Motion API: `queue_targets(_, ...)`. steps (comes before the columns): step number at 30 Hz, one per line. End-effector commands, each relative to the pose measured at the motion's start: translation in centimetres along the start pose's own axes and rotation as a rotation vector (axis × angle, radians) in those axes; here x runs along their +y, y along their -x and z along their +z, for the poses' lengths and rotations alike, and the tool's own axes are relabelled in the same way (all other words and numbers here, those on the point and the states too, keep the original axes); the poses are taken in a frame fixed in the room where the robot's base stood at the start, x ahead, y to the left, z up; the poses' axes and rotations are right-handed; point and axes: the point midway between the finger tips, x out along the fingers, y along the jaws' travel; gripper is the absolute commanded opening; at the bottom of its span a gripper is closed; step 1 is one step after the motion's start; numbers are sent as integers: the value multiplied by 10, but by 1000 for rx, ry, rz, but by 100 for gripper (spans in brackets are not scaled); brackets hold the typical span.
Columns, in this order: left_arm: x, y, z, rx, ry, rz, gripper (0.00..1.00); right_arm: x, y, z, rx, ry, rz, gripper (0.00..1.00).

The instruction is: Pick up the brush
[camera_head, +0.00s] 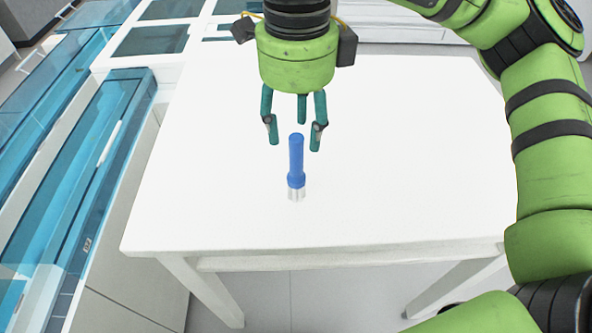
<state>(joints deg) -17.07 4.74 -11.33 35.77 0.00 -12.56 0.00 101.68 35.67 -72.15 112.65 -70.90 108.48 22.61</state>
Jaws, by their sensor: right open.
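The brush (296,164) has a blue handle and a pale, silvery lower end. It is on the white table, apparently upright with the handle on top. My right gripper (295,138) is green with teal fingers and points down. Its fingers are open and apart, just above or behind the top of the handle. I cannot tell whether they touch it. My left gripper is not in view.
The white table (400,150) is otherwise clear, with free room on both sides of the brush. Blue-glazed white cabinets (110,120) stand close along its left side. My green right arm fills the right side of the view.

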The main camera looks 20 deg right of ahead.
Motion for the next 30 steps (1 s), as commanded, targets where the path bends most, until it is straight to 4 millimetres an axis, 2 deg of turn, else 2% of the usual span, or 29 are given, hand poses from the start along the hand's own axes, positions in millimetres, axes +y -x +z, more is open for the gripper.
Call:
queue_targets(2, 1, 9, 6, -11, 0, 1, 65, 0, -10, 0, 5, 0, 3, 48)
queue_targets(6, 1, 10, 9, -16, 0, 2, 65, 0, -28, 1, 2, 0, 2, 48)
queue_targets(14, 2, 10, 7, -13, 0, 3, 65, 0, -33, 1, 0, 0, 0, 48)
queue_targets(15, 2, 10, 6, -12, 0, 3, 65, 0, -33, 1, 0, 0, 0, 44)
queue_targets(17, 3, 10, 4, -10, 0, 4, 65, 0, -33, 1, 0, 0, 0, 20)
queue_targets(18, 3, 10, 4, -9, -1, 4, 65, 0, -33, 1, 0, 0, 0, 4)
queue_targets(19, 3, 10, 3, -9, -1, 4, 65, 0, -33, 1, 0, 0, 0, 0)
queue_targets(30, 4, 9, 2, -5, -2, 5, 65, 0, -32, 1, 0, 0, 0, 0)
